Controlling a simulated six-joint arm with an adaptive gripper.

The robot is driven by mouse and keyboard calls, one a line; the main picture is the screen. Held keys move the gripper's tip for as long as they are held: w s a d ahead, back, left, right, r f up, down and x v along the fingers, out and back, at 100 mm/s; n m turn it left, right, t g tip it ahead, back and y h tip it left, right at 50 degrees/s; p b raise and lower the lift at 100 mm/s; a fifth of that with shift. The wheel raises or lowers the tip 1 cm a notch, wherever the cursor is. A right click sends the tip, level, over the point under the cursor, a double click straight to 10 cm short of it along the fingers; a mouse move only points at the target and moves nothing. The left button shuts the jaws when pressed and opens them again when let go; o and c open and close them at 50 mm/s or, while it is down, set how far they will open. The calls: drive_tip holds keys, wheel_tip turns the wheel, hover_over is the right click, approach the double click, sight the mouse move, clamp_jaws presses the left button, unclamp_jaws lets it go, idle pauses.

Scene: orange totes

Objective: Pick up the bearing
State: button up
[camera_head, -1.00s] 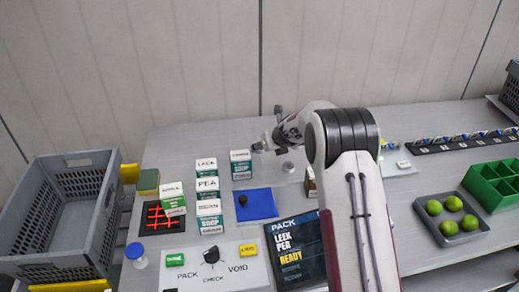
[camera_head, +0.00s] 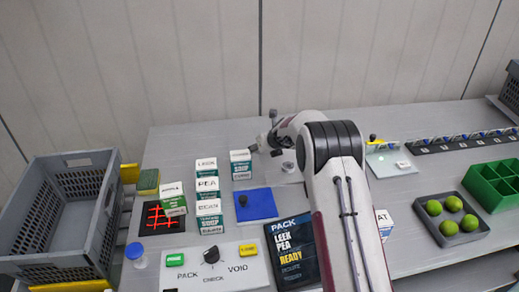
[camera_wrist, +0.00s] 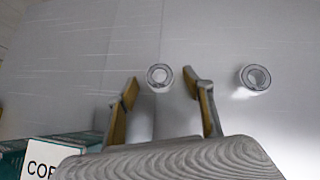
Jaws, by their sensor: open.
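Two small grey metal rings, bearing-like, show in the wrist view. One bearing (camera_wrist: 160,77) lies ahead of and between my fingers; the other ring (camera_wrist: 254,78) lies to the right, outside them. My gripper (camera_wrist: 160,86) is open, with a finger on either side of the nearer ring, and nothing is held. I cannot tell whether a finger touches it. In the head view one ring (camera_head: 288,167) shows on the table just right of my gripper (camera_head: 258,148), which is small and partly hidden there by my arm.
Several labelled boxes (camera_head: 208,184) stand left of my gripper; one box (camera_wrist: 40,160) shows close below it in the wrist view. A blue mat (camera_head: 262,203) with a dark knob lies in front. A grey crate (camera_head: 108,205) stands left; a tray of green balls (camera_head: 470,236) is at right.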

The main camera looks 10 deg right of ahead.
drive_tip(key=c, duration=1.3)
drive_tip(key=shift+o, duration=0.2)
drive_tip(key=shift+r, duration=0.2)
wheel_tip(320, 180, up, 28)
drive_tip(key=shift+f, duration=0.15)
idle(0.3)
